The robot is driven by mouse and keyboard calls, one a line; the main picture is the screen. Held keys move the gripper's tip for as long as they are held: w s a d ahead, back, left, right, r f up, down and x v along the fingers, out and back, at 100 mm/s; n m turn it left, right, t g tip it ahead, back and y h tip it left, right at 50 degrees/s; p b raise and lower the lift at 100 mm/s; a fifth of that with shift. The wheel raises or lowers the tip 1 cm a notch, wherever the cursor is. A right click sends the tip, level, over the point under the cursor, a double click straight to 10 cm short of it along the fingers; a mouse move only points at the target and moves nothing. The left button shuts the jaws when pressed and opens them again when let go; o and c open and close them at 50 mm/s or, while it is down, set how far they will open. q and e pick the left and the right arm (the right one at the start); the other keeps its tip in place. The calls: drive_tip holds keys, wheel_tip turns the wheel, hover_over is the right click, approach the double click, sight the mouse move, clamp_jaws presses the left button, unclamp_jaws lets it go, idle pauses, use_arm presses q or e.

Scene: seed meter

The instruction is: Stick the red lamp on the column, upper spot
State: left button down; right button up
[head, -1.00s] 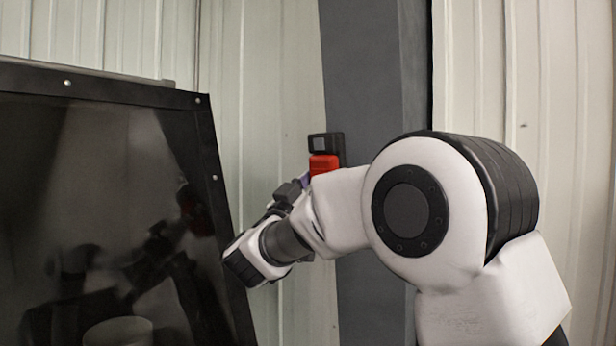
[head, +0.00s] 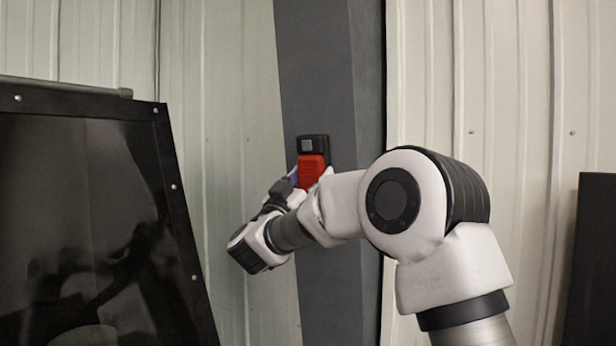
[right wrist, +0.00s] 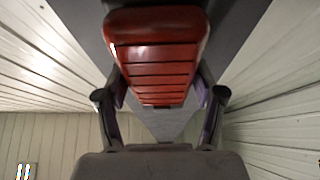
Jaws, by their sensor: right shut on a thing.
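The red lamp (head: 311,171) has a ribbed red body and a black part with a small grey square at its top. It is upright in front of the grey column (head: 335,265). I cannot tell whether it touches the column. My right gripper (head: 307,180) is shut on the lamp from below, partly hidden by its own wrist. In the right wrist view the red body (right wrist: 157,55) sits between the two fingers (right wrist: 160,100), with the grey column (right wrist: 235,25) behind it. My left gripper is not in view.
A glossy black panel (head: 80,200) with a bolted frame stands at the left and shows reflections. Pale ribbed wall sheets (head: 225,130) lie behind, on both sides of the column. A dark panel (head: 593,260) stands at the right edge.

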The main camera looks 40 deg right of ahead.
drive_tip(key=shift+w+a+f, duration=0.1)
drive_tip(key=shift+w, duration=0.25)
drive_tip(key=shift+s, duration=0.3)
drive_tip(key=shift+w+d, duration=0.3)
drive_tip(key=o, duration=1.2)
drive_tip(key=shift+s, duration=0.1)
